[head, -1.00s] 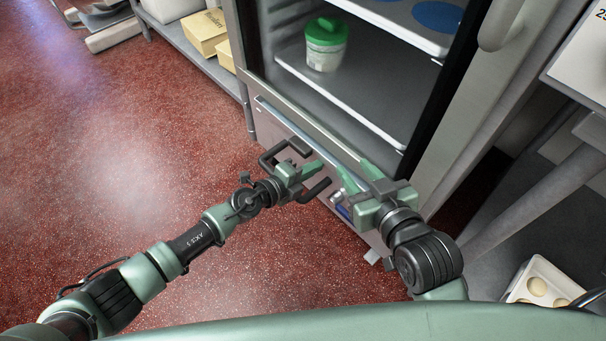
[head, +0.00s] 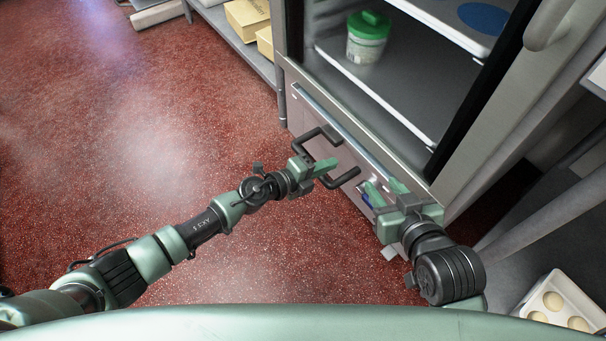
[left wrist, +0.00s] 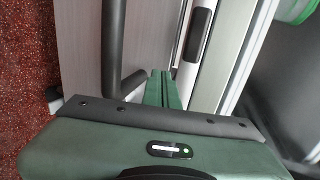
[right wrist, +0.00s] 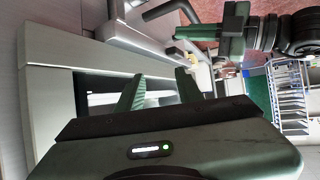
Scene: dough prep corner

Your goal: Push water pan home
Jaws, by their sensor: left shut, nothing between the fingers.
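The glass-door cabinet (head: 435,185) stands ahead, with a grey front panel (head: 312,108) below its opening. A dark U-shaped handle (head: 347,178) juts from this low front. I take this front for the water pan's, but cannot tell panel and pan apart; the pan's inside is hidden. My left gripper (head: 334,164) is shut and empty at the handle, its tips pointing at the front. In the left wrist view its closed fingers (left wrist: 164,88) are beside a dark handle bar (left wrist: 113,45); contact is unclear. My right gripper (head: 388,187) is open near the cabinet's lower right front.
A green-lidded tub (head: 367,38) stands on a shelf inside the cabinet. Yellow boxes (head: 246,18) sit on a low rack at the back left. A white tray of dough balls (head: 562,300) is at the lower right. The red floor at left is clear.

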